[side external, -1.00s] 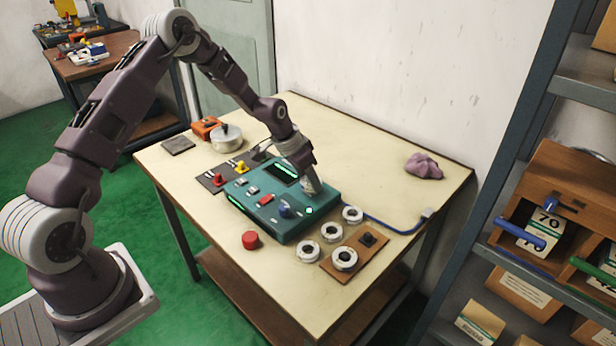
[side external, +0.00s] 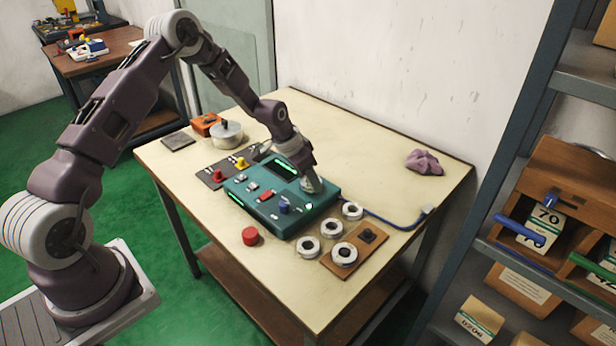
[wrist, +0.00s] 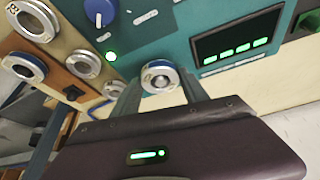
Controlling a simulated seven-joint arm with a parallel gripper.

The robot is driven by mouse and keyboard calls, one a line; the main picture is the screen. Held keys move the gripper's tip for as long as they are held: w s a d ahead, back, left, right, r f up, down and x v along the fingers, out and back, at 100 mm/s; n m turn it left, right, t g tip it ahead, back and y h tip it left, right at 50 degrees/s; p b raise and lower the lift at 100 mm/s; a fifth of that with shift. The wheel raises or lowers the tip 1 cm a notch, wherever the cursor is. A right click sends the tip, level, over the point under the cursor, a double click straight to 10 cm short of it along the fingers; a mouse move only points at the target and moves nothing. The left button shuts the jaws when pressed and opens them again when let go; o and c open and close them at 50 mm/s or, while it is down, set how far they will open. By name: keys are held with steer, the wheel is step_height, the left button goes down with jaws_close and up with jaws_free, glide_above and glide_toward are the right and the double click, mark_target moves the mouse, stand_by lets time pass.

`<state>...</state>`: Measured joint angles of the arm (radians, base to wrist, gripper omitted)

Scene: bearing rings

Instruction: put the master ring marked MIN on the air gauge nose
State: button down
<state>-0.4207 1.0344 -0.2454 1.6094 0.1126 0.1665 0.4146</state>
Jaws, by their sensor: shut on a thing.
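My gripper (wrist: 160,92) is shut on a pale metal ring (wrist: 158,77), with one finger on each side of it. The ring is over the right part of the teal air gauge (side external: 262,208), at its top face. A grey round shape shows in the ring's hole; I cannot tell whether the ring is around the nose or just above it. No MIN mark is readable on it. In the side view my gripper (side external: 312,184) reaches down to the gauge's right end and mostly hides the ring.
Several other rings stand right of the gauge, including one (side external: 308,247) on the table and one (side external: 344,255) on a brown board (side external: 367,249). A red knob (side external: 250,236) is in front. A blue hose (side external: 400,228) runs right. A purple cloth (side external: 424,162) lies far right.

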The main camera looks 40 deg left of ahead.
steer(key=c, duration=0.5)
jaws_free()
steer(key=shift+r, duration=3.75)
